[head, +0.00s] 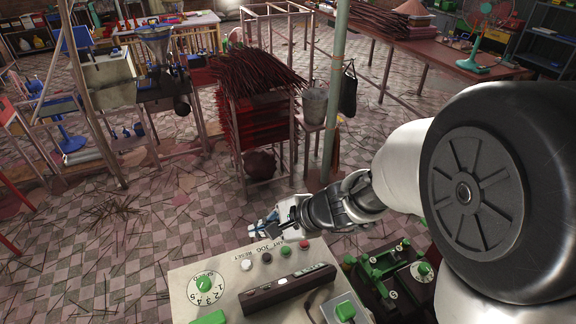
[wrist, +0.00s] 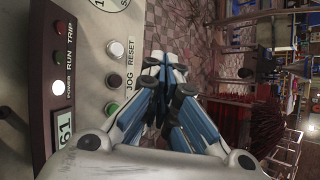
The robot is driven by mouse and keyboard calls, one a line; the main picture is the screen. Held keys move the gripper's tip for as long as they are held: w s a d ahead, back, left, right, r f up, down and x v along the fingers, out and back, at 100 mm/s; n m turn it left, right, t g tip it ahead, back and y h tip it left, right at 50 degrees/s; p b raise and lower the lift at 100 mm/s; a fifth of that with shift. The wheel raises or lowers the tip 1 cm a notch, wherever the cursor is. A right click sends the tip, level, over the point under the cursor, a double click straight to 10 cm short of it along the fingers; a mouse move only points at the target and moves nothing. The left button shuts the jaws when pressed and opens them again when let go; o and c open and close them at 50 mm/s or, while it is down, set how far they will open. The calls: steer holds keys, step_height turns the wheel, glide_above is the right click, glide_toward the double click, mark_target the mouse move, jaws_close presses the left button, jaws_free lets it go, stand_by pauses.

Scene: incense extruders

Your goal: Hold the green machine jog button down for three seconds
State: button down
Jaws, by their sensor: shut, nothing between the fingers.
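A pale control panel (head: 215,285) tilts up in the head view's lower middle. Its row of buttons runs white (head: 246,264), black (head: 266,257), green (head: 285,250), red (head: 304,244). In the wrist view the word JOG stands beside the black button (wrist: 113,80) and RESET beside the white button (wrist: 116,49). The green button (wrist: 111,109) shows there left of the fingers. My gripper (head: 272,229) is shut and empty by the panel's far edge, near the button row. In the wrist view its blue-and-grey fingers (wrist: 167,65) meet. No button is visibly touched.
A dark indicator strip (head: 289,288) with lamps lies across the panel. A green dial (head: 204,285) sits at its left. A green-and-black machine (head: 389,269) stands to the right. A rack of red-brown sticks (head: 258,110) stands beyond; tiled floor (head: 150,240) is open at left.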

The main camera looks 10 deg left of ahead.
steer(key=shift+w+a+f+m, duration=0.3)
steer(key=shift+f+m, duration=0.1)
steer(key=b, duration=0.7)
glide_above(266, 259)
step_height(266, 259, down, 8)
steer(key=shift+f, duration=0.4)
steer(key=shift+f+b, duration=0.15)
steer(key=shift+b, duration=0.15)
stand_by(0.7)
steer(key=shift+f+b, duration=0.3)
steer(key=shift+b, duration=0.15)
